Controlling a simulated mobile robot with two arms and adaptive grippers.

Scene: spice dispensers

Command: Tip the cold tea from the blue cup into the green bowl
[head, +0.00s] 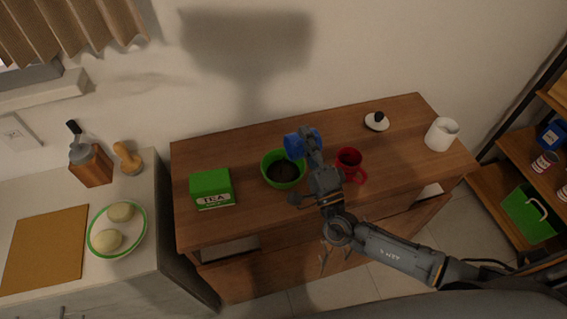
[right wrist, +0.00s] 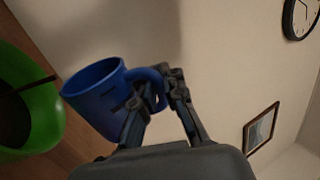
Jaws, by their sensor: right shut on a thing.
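The blue cup (head: 293,147) is held at the back right edge of the green bowl (head: 270,178) in the head view, tilted with its mouth toward the left. My right gripper (head: 308,138) is shut on it. In the right wrist view the fingers (right wrist: 160,85) close on the handle of the blue cup (right wrist: 97,98), and the green bowl (right wrist: 45,112) lies at the left, partly cut off. Dark brown content shows in the bowl. The inside of the cup is mostly hidden. My left gripper is not in view.
On the wooden cabinet (head: 240,228) stand a green tea box (head: 210,184) left of the bowl, a red mug (head: 348,160) close right of my gripper, a white lidlike piece (head: 376,122) and a white jar (head: 441,134). The left counter holds a plate (head: 117,228).

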